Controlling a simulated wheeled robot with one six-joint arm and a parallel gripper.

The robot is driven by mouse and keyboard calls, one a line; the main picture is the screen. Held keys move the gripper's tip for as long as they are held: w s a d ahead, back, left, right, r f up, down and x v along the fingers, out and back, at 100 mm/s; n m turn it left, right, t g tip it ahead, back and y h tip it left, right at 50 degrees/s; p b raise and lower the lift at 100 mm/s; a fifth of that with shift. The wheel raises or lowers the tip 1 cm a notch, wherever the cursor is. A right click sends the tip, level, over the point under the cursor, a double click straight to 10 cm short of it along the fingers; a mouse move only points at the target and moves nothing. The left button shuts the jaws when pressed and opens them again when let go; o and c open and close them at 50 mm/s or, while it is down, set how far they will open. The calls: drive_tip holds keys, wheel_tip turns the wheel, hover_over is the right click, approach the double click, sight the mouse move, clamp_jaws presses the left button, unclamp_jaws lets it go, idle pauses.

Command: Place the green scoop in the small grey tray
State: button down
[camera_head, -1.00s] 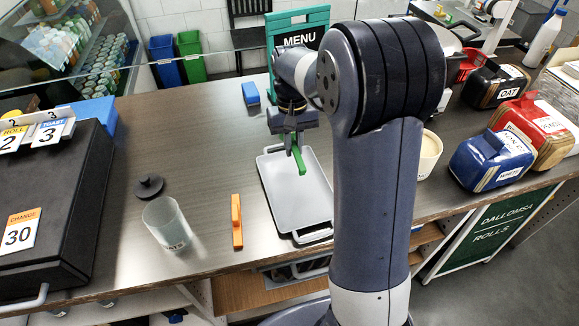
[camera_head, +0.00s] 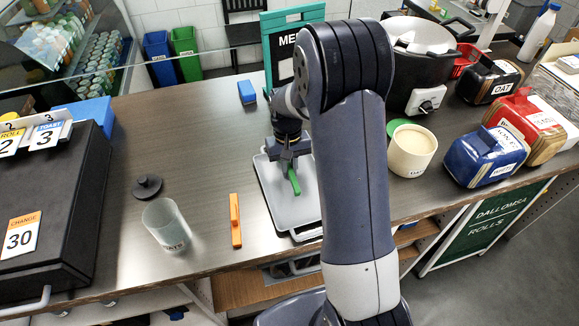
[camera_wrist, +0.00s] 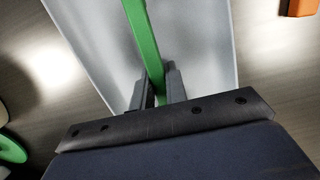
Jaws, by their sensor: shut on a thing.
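The green scoop (camera_head: 293,181) is held in my gripper (camera_head: 289,167), whose jaws are shut on it. It hangs down over the small grey tray (camera_head: 309,204), which lies on the counter. In the wrist view the scoop (camera_wrist: 143,35) runs up from between the two fingers (camera_wrist: 160,88), with the grey tray (camera_wrist: 200,40) behind it. Whether the scoop's lower end touches the tray is not clear. My arm hides the tray's right side in the head view.
A dark lid (camera_head: 147,187) lies behind the cup. A cream tub (camera_head: 411,151) and a pot (camera_head: 424,62) stand to the right. A menu board (camera_head: 283,45) is behind.

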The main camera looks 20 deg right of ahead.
drive_tip(key=shift+f+b, duration=0.5)
drive_tip(key=shift+f, duration=0.05)
drive_tip(key=shift+s, duration=0.1)
drive_tip(key=c, duration=1.4)
unclamp_jaws()
drive_tip(key=shift+s, duration=0.1)
drive_tip(key=shift+c, duration=0.2)
drive_tip(key=shift+o, duration=0.2)
wheel_tip(320, 180, up, 13)
drive_tip(key=w+b, duration=0.1)
drive_tip(key=w, duration=0.1)
drive_tip(key=shift+f, duration=0.1)
drive_tip(key=f, duration=0.4)
drive_tip(key=s+f+p, duration=0.1)
drive_tip(key=f, duration=0.2)
drive_tip(key=f+p, duration=0.1)
drive_tip(key=f, duration=0.3)
drive_tip(key=shift+s+f, duration=0.3)
drive_tip(key=shift+f, duration=0.05)
drive_tip(key=shift+f+b, duration=0.35)
drive_tip(key=shift+f, duration=0.1)
